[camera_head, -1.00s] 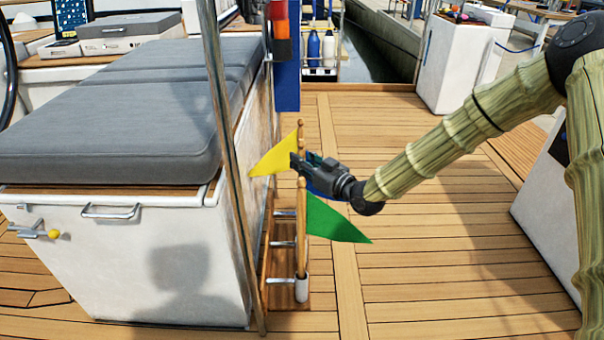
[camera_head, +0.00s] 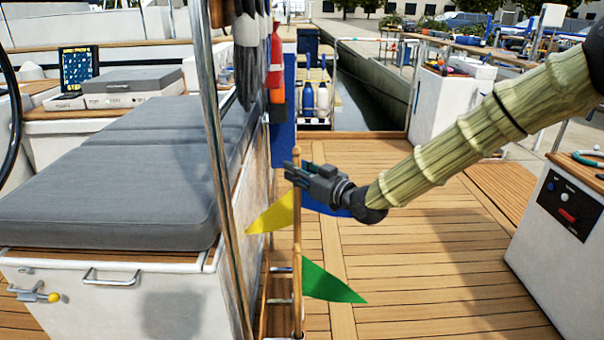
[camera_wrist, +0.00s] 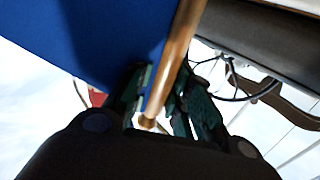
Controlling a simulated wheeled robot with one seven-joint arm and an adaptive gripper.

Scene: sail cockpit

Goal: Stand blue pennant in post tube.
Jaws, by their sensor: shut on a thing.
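My gripper (camera_head: 296,172) is shut on the wooden staff of the blue pennant. The staff stands nearly upright in the head view, and the blue cloth (camera_head: 318,204) shows partly behind my gripper. In the wrist view the staff (camera_wrist: 178,60) runs between the fingers, with the blue cloth (camera_wrist: 100,35) beside it. A yellow pennant (camera_head: 272,214) and a green pennant (camera_head: 330,284) show below, near the locker side. The staffs overlap in the head view, so I cannot tell how far apart they are. The post tubes are out of view at the bottom.
The grey-cushioned bench (camera_head: 120,175) and a steel pole (camera_head: 212,150) stand left of the pennants. A red-and-orange item and a dark blue panel (camera_head: 284,135) hang behind. Open wooden deck (camera_head: 420,240) lies to the right; a white console (camera_head: 560,225) stands at far right.

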